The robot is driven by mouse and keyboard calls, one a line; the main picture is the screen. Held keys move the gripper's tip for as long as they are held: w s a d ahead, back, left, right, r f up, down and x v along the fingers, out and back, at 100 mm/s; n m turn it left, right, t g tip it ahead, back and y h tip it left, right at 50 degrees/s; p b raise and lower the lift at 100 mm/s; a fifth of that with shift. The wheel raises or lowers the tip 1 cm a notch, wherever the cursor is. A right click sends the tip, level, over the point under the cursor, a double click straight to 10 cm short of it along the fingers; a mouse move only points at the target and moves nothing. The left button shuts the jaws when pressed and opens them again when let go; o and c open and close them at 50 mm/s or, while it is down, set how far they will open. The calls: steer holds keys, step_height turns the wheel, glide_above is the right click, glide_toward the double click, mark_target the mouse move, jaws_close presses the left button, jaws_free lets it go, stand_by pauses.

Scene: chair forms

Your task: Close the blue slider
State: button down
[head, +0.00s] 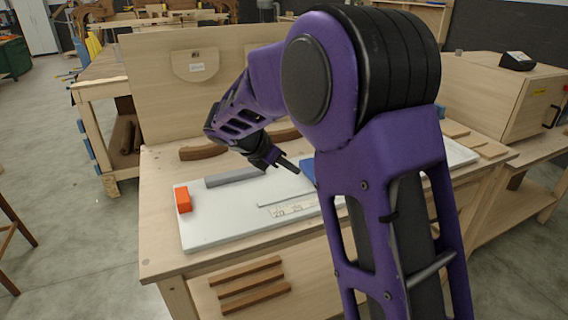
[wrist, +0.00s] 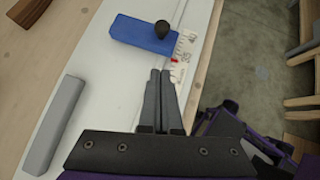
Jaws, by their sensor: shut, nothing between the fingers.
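The blue slider (wrist: 138,35) is a blue block with a round black knob (wrist: 161,28). In the wrist view it lies on the white board beside a thin groove and a printed scale with a red mark. In the head view only part of the blue slider (head: 307,168) shows, because my arm hides the rest. My gripper (wrist: 160,72) is shut and empty. Its tips point toward the slider and look a little short of it in the wrist view. In the head view my gripper (head: 294,168) is over the board, just left of the blue part.
The white board (head: 210,225) lies on a wooden workbench (head: 160,240). A grey bar (head: 235,178) and an orange block (head: 184,200) are on it. Brown curved wood pieces (head: 203,152) lie behind. The board's front left area is clear. My arm covers the right middle.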

steer(key=x, duration=0.4)
steer(key=shift+f+b, duration=0.1)
steer(key=shift+b, duration=0.2)
steer(key=w+d, duration=0.2)
steer(key=d, duration=0.1)
steer(key=shift+f, duration=0.1)
steer(key=shift+w+d, duration=0.2)
steer(key=shift+d, duration=0.15)
steer(key=d+p, duration=0.1)
steer(key=d, duration=0.1)
steer(key=w+d+p, duration=0.1)
steer(key=d, duration=0.2)
steer(key=w+d, duration=0.1)
steer(key=d, duration=0.1)
steer(key=shift+w+d+p, duration=0.15)
steer(key=shift+d+p, duration=0.05)
steer(key=shift+p, duration=0.2)
